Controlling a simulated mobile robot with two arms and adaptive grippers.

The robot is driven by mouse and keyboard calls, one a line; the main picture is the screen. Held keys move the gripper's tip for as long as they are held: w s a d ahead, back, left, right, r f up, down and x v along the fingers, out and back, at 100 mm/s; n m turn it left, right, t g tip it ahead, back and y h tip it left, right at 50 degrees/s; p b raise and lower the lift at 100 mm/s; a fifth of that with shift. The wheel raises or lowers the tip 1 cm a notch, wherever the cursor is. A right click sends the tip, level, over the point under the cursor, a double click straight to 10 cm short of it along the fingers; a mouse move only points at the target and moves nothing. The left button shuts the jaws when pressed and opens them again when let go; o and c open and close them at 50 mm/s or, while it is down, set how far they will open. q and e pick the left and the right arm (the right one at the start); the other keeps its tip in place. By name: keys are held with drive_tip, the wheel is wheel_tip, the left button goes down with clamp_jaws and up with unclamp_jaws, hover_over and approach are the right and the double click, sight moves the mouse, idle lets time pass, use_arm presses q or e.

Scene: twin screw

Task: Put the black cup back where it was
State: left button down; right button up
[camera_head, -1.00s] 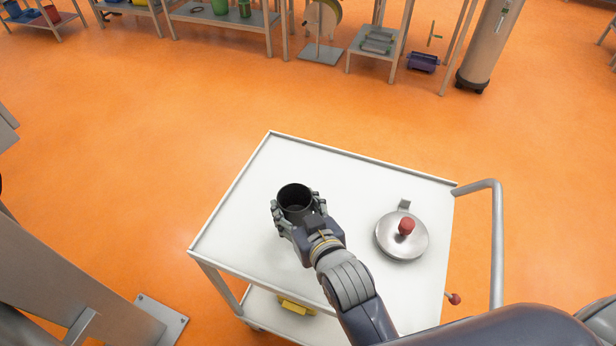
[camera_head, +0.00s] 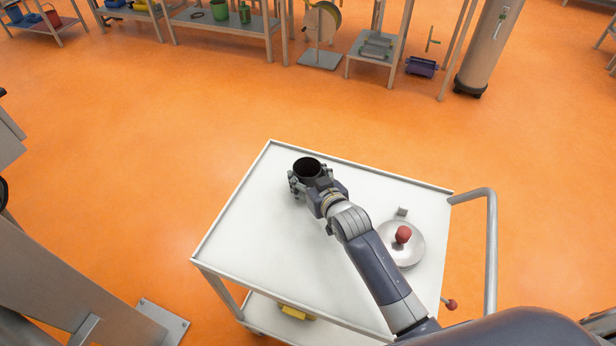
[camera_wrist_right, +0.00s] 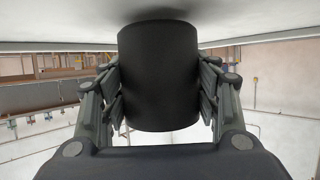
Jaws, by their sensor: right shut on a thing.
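The black cup (camera_head: 307,167) is upright with its open top facing up, over the far part of the white cart top (camera_head: 270,245). My right gripper (camera_head: 306,183) is shut on it, with fingers on both sides. In the right wrist view the cup (camera_wrist_right: 160,75) fills the middle, between the fingers of the right gripper (camera_wrist_right: 160,95). One end of the cup lies close to the white surface there; I cannot tell whether it touches. My left gripper is not in view.
A round metal lid with a red knob (camera_head: 403,234) lies on the right of the cart top, partly behind my right arm. A cart handle (camera_head: 491,250) rises at the right edge. The left of the cart top is clear. Shelves (camera_head: 225,25) stand far behind.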

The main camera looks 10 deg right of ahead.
drive_tip(key=shift+f, duration=0.3)
drive_tip(key=shift+f, duration=0.15)
drive_tip(key=o, duration=1.2)
drive_tip(key=shift+c, duration=0.2)
